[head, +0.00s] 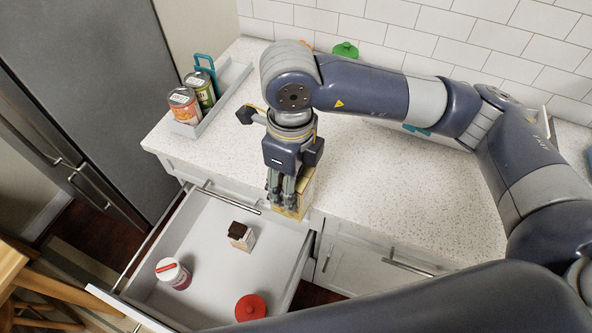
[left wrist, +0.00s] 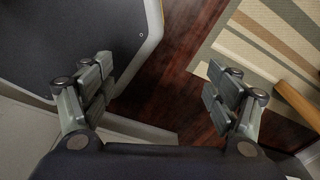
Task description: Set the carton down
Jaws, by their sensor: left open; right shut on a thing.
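My right gripper (head: 283,198) points down and is shut on a yellowish carton (head: 306,192), largely hidden behind the fingers. The carton is at the counter's front edge, by the right rear of the open drawer (head: 204,216). I cannot tell whether it touches anything below. A small white carton with a brown top (head: 241,237) stands in the drawer. My left gripper (left wrist: 163,82) is open and empty in the left wrist view, above dark wood floor; I cannot make it out in the head view.
The drawer also holds a white jar with a red-pink label (head: 174,273) and a red-lidded item (head: 250,307). A grey tray with cans (head: 222,95) stands at the counter's left. The counter (head: 400,185) is clear right of the gripper. A fridge (head: 90,90) stands left.

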